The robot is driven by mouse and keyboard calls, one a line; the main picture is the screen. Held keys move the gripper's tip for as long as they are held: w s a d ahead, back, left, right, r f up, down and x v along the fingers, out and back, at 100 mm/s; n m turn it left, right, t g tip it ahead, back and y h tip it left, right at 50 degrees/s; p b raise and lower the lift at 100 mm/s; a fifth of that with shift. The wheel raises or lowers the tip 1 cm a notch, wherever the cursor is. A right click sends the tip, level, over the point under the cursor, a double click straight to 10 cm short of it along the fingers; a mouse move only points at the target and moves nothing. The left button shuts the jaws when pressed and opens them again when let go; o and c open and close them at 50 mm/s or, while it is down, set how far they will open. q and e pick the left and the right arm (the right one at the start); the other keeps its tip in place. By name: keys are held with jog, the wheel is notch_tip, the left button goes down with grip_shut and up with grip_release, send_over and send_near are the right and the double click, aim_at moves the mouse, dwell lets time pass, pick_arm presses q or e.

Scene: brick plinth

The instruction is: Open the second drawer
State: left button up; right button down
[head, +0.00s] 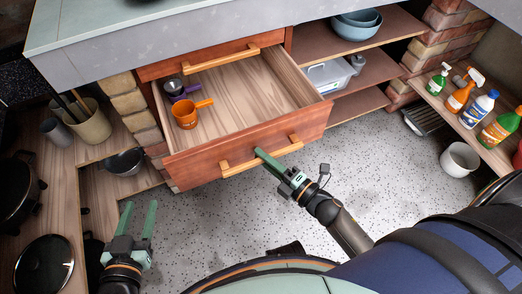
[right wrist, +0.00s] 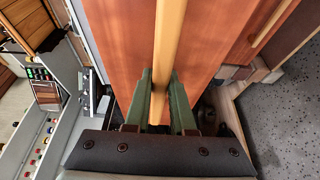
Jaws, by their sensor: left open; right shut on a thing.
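The second drawer (head: 235,149) has a reddish wooden front and is pulled well out from under the counter. An orange cup (head: 186,116) and a dark pot with a purple handle (head: 175,88) sit inside it. Its light wooden bar handle (head: 262,157) runs along the front. My right gripper (head: 263,156) is at the handle's middle; in the right wrist view its green fingers (right wrist: 158,97) are shut on either side of the handle bar (right wrist: 170,45). My left gripper (head: 138,219) is open and empty at lower left, apart from the drawer.
The top drawer (head: 210,58) is closed above. Left shelves hold pans and a utensil pot (head: 92,126). A black ladle-like pan (head: 122,161) is left of the drawer. Right shelf holds several bottles (head: 478,110); a white bucket (head: 459,159) stands below. Speckled floor (head: 370,165) in front is mostly free.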

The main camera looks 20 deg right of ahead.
pick_arm(q)
jog(key=shift+s+f, duration=0.2)
jog(key=shift+s, duration=0.05)
pick_arm(e)
jog(key=shift+s, duration=0.35)
jog(key=c, duration=0.8)
grip_release()
jog(key=shift+o, duration=0.2)
pick_arm(q)
jog(key=s+f+g, duration=0.1)
jog(key=f, duration=0.2)
jog(key=s+f+g+p, duration=0.1)
jog(key=shift+s+f+n+g+y, duration=0.3)
jog(key=shift+f, duration=0.1)
pick_arm(e)
jog(key=v, duration=1.2)
jog(key=shift+s, duration=0.25)
pick_arm(q)
jog(key=shift+d+r, duration=0.1)
pick_arm(e)
jog(key=shift+d, duration=0.15)
